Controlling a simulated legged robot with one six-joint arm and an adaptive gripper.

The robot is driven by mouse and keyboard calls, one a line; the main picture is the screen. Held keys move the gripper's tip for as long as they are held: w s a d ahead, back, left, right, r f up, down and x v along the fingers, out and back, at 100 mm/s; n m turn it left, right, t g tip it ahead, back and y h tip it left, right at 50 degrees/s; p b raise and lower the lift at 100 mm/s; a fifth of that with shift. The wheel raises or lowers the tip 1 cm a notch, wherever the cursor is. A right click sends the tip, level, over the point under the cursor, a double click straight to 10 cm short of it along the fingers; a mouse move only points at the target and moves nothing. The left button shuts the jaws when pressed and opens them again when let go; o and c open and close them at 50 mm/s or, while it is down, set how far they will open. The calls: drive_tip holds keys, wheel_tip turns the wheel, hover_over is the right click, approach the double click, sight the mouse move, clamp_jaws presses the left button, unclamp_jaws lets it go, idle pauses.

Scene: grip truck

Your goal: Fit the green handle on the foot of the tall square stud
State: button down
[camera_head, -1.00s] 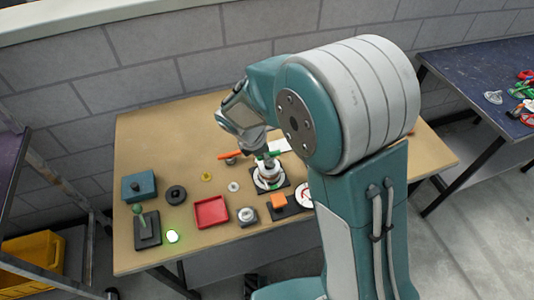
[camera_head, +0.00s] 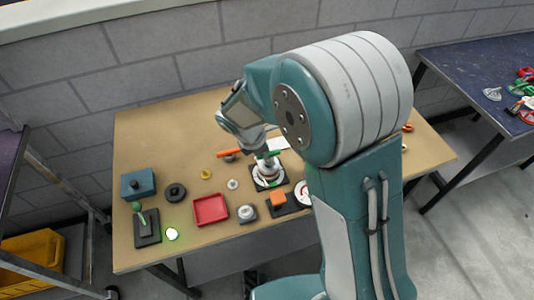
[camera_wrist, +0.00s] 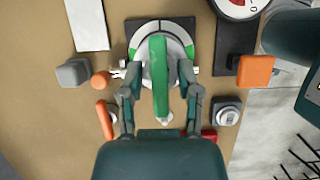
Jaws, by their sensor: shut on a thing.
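The green handle (camera_wrist: 158,75) is between the two fingers of my gripper (camera_wrist: 157,88) in the wrist view, which are shut on it. It lies over a round white-and-green dial (camera_wrist: 143,42) on a black square plate (camera_wrist: 134,24). In the head view my gripper (camera_head: 266,156) is low over this dial (camera_head: 268,173), and only a bit of green shows by the fingers. The tall square stud cannot be made out; the handle and fingers hide the dial's middle. I cannot tell whether the handle touches anything below.
An orange handle (camera_head: 229,153) lies just left of my gripper. A red tray (camera_head: 210,210), a grey knob (camera_head: 246,213) and an orange block (camera_head: 279,199) stand nearer the front edge. A red-and-white dial (camera_wrist: 238,8) is close on the right. The table's back left is clear.

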sight(276, 151)
drive_tip(key=shift+f, duration=0.5)
idle(0.9)
drive_tip(key=shift+c, duration=1.1)
unclamp_jaws()
drive_tip(key=shift+o, duration=1.1)
drive_tip(key=shift+r, duration=3.75)
